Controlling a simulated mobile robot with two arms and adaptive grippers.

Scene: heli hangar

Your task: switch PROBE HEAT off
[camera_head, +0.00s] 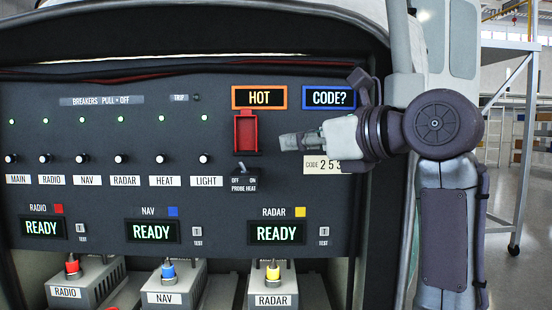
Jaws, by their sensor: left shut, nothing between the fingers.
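The PROBE HEAT switch (243,181) is on the dark panel, with OFF marked at its left and ON at its right. A red guard (246,133) stands raised just above the switch. The HOT display (259,97) above it has an orange frame.
A CODE? display (329,97) is above my gripper, and a code label (322,166) is partly hidden below it. Breaker knobs (120,159) line the left side. READY displays (277,233) sit below, over the RADIO, NAV and RADAR units (272,299).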

